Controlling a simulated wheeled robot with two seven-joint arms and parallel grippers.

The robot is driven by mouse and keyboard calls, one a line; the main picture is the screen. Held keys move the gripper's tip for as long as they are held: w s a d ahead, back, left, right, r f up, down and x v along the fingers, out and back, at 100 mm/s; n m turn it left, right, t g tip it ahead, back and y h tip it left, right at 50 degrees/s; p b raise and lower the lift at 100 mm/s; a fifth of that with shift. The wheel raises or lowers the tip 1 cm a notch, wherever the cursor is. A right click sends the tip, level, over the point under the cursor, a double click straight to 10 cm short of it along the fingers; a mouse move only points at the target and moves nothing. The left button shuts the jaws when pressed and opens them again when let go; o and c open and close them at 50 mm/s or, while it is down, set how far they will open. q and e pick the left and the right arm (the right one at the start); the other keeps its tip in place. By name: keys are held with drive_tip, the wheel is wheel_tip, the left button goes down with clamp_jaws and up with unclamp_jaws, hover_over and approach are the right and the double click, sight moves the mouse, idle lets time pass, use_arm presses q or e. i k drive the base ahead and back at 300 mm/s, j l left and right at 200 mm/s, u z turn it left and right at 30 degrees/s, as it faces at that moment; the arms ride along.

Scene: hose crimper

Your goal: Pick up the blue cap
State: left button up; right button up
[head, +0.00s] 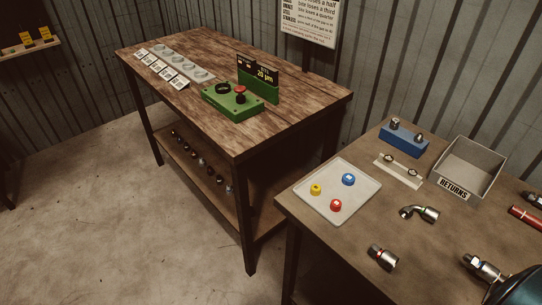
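The blue cap (348,179) sits on a pale, shallow tray (337,211) on the right-hand table. It is at the tray's upper right part, with a light mark on top. A yellow cap (316,189) lies to its left and a red cap (336,205) lies below it, both apart from it on the same tray. Neither of my grippers shows in the head view, and nothing is touching the blue cap.
Beyond the tray are a white strip with two fittings (398,171), a blue block (404,140) and the grey RETURNS bin (468,167). Loose metal fittings lie right of the tray, including an elbow (420,213). A wooden table (190,110) with a green device (232,102) stands left.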

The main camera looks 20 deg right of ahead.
sight(348, 180)
drive_tip(key=i+j+u, duration=0.3)
drive_tip(key=i, duration=0.25)
drive_tip(key=i+u, duration=0.35)
drive_tip(key=i, duration=0.25)
drive_tip(key=i+z, duration=0.35)
drive_tip(key=i+j+z, duration=0.4)
drive_tip(key=z, duration=0.3)
drive_tip(key=i+j+z, duration=0.15)
drive_tip(key=z, duration=0.25)
drive_tip(key=i+j+z, duration=0.35)
drive_tip(key=j+z, duration=0.15)
drive_tip(key=z, duration=0.25)
drive_tip(key=i+j+z, duration=0.1)
drive_tip(key=j+z, duration=1.2)
